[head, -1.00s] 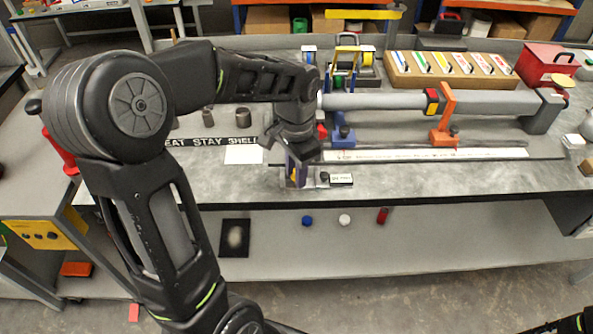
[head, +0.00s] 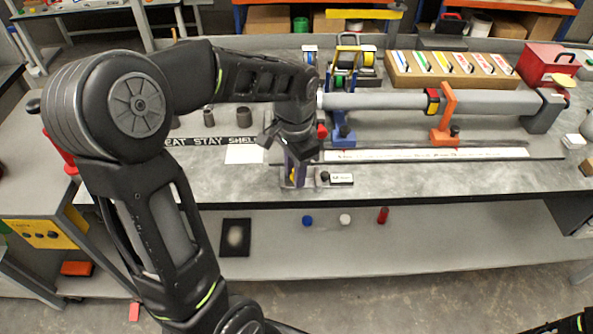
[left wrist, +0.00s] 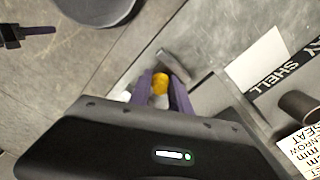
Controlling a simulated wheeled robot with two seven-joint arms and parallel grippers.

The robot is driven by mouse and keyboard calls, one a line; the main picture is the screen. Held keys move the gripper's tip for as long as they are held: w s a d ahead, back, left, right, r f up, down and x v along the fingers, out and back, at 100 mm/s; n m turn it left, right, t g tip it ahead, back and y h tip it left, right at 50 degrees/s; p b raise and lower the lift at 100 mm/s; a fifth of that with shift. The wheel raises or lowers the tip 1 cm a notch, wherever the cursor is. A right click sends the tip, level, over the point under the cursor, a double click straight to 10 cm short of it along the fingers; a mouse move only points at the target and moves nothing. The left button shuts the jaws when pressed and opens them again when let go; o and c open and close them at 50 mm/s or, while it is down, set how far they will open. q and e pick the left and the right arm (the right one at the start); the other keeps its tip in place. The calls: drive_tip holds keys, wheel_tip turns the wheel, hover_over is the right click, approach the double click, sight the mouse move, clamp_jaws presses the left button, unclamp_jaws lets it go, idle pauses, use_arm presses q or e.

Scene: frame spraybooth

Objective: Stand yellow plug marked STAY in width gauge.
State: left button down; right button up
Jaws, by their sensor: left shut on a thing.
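My left gripper (head: 296,178) is low over the front edge of the grey bench, its fingers pointing down. In the left wrist view its purple fingers (left wrist: 162,92) are shut on the yellow plug (left wrist: 160,84), of which only a small rounded part shows. The STAY marking on it cannot be read. A small grey fixture with a black knob and a white label (head: 341,178) sits right beside the fingers and may be the width gauge. My arm and gripper hide part of this spot, so I cannot tell whether the plug touches it.
A black strip lettered SEAT STAY SHELL (head: 210,142) lies behind the gripper. A long grey tube in an orange clamp (head: 445,115) and a white rule (head: 430,154) lie to the right. Grey cylinders (head: 243,117) stand at the back. Bare bench lies right of the label.

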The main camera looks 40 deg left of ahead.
idle(0.8)
use_arm(q)
drive_tip(key=c, duration=1.1)
unclamp_jaws()
drive_tip(key=shift+a, duration=0.1)
drive_tip(key=shift+w+a+r, duration=0.1)
drive_tip(key=shift+w+r, duration=0.05)
drive_tip(key=shift+r, duration=0.35)
drive_tip(key=r, duration=0.7)
drive_tip(key=shift+s+d, duration=0.2)
drive_tip(key=shift+d, duration=0.1)
drive_tip(key=shift+f, duration=0.1)
